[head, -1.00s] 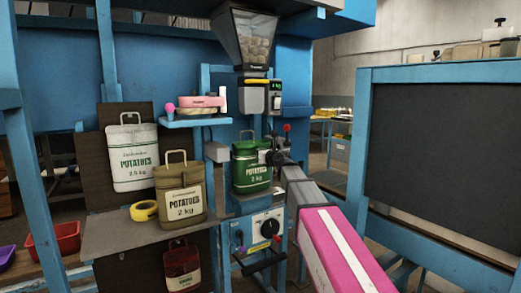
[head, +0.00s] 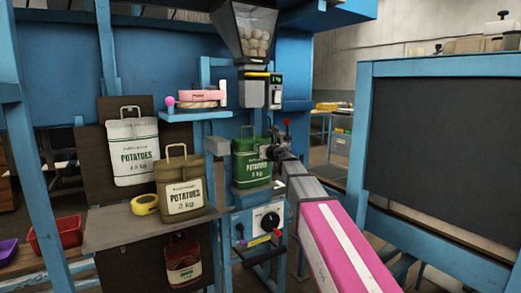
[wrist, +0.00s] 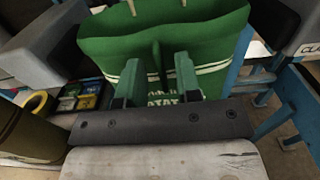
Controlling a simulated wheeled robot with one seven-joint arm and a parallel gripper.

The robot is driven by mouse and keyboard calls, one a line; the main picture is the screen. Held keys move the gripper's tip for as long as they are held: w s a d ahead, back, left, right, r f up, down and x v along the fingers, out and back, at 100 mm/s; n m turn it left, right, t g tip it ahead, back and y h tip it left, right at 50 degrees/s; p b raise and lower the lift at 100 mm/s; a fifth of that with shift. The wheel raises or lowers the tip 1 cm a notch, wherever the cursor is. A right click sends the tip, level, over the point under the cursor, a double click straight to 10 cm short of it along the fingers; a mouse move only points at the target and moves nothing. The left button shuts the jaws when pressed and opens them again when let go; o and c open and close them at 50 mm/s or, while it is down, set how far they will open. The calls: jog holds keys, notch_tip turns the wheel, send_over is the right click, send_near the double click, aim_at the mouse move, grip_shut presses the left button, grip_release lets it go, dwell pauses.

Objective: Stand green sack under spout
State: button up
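The green sack (head: 246,168) labelled potatoes stands roughly upright on a small platform below the spout (head: 254,93). Its wire handle points up. My gripper (head: 266,152) is at the sack's right side in the head view. In the wrist view, my two gripper fingers (wrist: 156,75) are apart, with the green sack (wrist: 215,45) right against them. A fold and part of the print show between the fingers. The fingers look open; contact with the cloth is hard to judge.
A grey block (head: 217,146) sits close left of the green sack. An olive sack (head: 181,186), a white sack (head: 132,150) and yellow tape (head: 145,204) are on the left. A control box (head: 257,222) is below the platform. A dark panel (head: 440,155) stands at right.

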jog(key=v, duration=1.2)
jog(key=s+d+f+m+g+h, duration=0.1)
jog(key=d+f+m+h, duration=0.6)
jog(key=d+f+m, duration=0.5)
jog(key=s+d+f+m+g+h, duration=0.1)
jog(key=d+f+m+h, duration=0.55)
jog(key=f+m, duration=0.7)
jog(key=s+d+f+m+g, duration=0.2)
jog(key=s+f+m+g, duration=0.5)
jog(key=s+f+m, duration=0.5)
jog(key=s+a+f+m+g+y, duration=0.3)
jog(key=s+a+f+m+g, duration=0.1)
jog(key=s+f, duration=0.4)
jog(key=shift+s+f+m+g, duration=0.35)
jog(key=shift+s+m+g, duration=0.3)
jog(key=shift+s+g, duration=0.3)
